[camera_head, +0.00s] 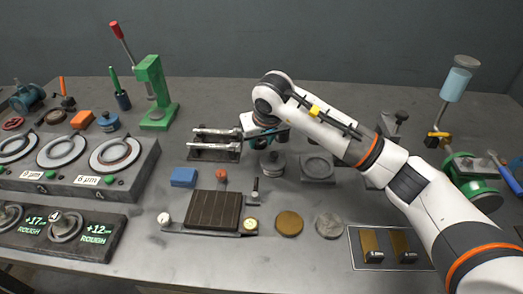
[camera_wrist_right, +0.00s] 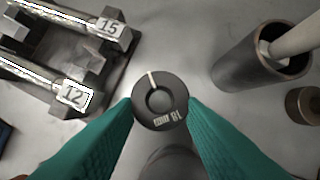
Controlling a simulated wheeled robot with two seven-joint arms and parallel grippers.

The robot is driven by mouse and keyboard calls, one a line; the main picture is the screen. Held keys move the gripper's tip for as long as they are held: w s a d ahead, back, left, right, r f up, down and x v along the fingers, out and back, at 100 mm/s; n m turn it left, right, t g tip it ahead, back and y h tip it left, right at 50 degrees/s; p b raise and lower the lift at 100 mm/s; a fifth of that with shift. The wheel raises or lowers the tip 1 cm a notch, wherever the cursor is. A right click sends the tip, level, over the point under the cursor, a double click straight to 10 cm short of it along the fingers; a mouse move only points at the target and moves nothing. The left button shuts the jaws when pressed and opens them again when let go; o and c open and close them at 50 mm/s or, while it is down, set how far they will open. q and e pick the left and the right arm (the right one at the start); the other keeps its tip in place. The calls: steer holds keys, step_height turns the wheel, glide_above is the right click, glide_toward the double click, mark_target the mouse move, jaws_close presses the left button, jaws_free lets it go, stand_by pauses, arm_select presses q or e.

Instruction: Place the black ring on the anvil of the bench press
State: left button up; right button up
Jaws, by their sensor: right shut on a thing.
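A black ring-shaped piece (camera_head: 55,117) lies at the back left, beside a red ring (camera_head: 13,123). The green bench press (camera_head: 151,82), with a red-tipped lever, stands at the back left; its anvil (camera_head: 157,113) is small here. My right gripper (camera_head: 262,138) is low over the middle of the bench, right of the press. In the right wrist view its teal fingers (camera_wrist_right: 160,112) are shut on a dark round piece (camera_wrist_right: 160,92) marked 18, with a slot and a round centre. A grey round body below it is partly hidden. My left gripper is not in view.
Two rods on a black stand (camera_head: 214,143) are left of my gripper. A grey plate with a round recess (camera_head: 317,167) is to its right. A dark open cylinder (camera_wrist_right: 250,70) stands close by in the right wrist view.

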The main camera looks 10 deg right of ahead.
steer(key=shift+f+b, duration=0.3)
steer(key=shift+f, duration=0.9)
steer(key=shift+f, duration=0.2)
steer(key=o, duration=1)
steer(key=shift+r, duration=0.1)
